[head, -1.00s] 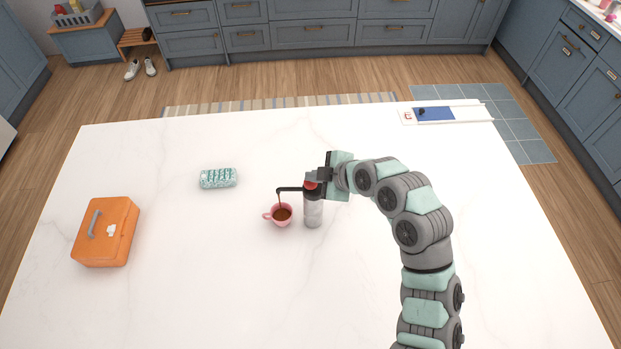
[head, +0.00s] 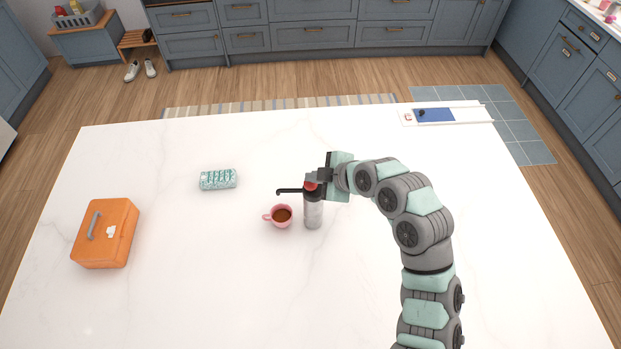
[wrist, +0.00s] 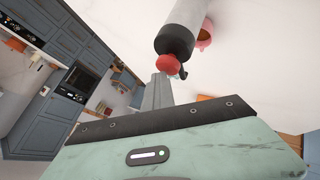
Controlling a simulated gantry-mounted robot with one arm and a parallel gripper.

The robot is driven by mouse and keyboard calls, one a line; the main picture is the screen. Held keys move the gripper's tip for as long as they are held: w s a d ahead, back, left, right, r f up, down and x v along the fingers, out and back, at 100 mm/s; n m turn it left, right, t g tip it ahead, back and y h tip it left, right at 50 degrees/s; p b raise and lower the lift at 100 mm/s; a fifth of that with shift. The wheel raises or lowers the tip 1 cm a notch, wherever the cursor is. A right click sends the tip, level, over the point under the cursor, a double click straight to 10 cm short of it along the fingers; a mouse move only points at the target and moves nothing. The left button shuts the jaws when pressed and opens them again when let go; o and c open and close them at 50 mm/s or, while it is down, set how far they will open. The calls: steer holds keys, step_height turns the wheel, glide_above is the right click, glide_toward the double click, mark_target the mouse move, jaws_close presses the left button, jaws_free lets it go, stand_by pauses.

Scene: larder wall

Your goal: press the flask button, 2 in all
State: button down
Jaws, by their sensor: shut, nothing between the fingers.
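The silver flask (head: 313,213) stands upright on the white table, with a black top, a red button (head: 310,186) and a thin black spout pointing left. A pink cup (head: 281,216) with brown liquid in it stands under the spout's end. No stream shows from the spout. My gripper (head: 318,177) is shut and empty, its fingertips at the flask's top beside the red button. In the wrist view the button (wrist: 168,62) is right at the fingertips (wrist: 160,78); whether they touch it I cannot tell. The flask body (wrist: 187,20) and part of the cup (wrist: 205,36) show behind.
An orange box (head: 105,234) with a handle lies at the left of the table. A teal patterned packet (head: 218,179) lies left of the cup. A white and blue board (head: 445,114) lies at the back right. The table's front middle is clear.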

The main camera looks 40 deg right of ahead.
steer(key=shift+r+p, duration=0.35)
steer(key=shift+r, duration=0.65)
step_height(320, 180, up, 5)
steer(key=shift+p, duration=0.8)
